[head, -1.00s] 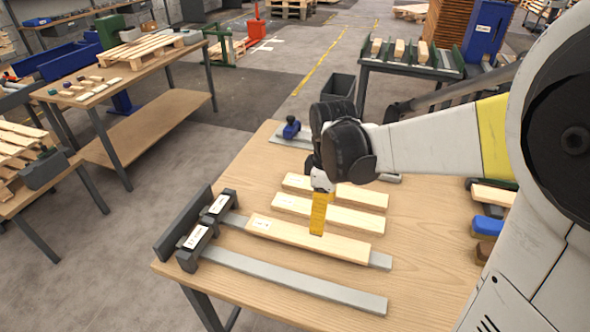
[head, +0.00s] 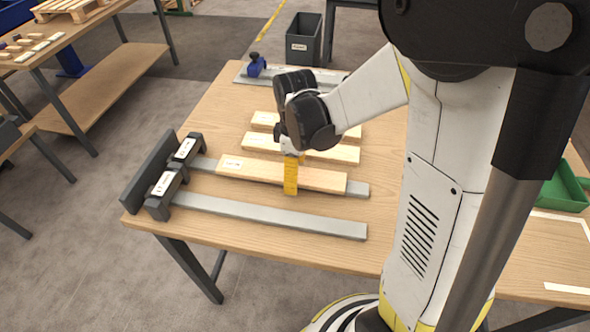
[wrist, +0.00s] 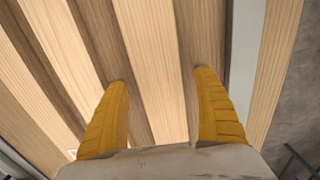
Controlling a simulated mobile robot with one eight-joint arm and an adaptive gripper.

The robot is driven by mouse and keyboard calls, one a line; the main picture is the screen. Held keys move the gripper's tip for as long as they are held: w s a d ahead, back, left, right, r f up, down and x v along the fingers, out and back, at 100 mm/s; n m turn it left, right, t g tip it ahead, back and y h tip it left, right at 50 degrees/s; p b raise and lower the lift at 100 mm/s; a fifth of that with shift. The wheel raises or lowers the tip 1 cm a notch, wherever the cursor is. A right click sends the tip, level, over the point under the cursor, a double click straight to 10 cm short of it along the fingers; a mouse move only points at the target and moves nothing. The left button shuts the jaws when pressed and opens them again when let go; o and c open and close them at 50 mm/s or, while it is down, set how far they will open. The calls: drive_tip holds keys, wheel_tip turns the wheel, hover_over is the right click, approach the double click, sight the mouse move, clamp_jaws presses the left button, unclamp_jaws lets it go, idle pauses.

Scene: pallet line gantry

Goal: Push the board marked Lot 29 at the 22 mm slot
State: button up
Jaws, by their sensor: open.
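A pale board (head: 262,170) with a small label near its left end lies along the rear grey rail (head: 358,190). The label is too small to read. Left of it stand two dark slot blocks, a rear one (head: 187,149) and a front one (head: 163,184), with white labels I cannot read. The board's left end is a little short of the rear block. My gripper (head: 291,190) points down at the board's middle. In the wrist view its yellow fingers (wrist: 163,95) are open, on either side of the board (wrist: 150,65); contact cannot be told.
Two more boards, a middle one (head: 325,153) and a far one (head: 264,119), lie behind. The front rail (head: 270,215) is bare. A dark stop plate (head: 150,172) stands behind the blocks. A blue-knobbed fixture (head: 256,67) sits at the far edge; a green tray (head: 568,188) is right.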

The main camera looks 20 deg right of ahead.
drive_tip(key=c, duration=1.4)
drive_tip(key=shift+o, duration=0.2)
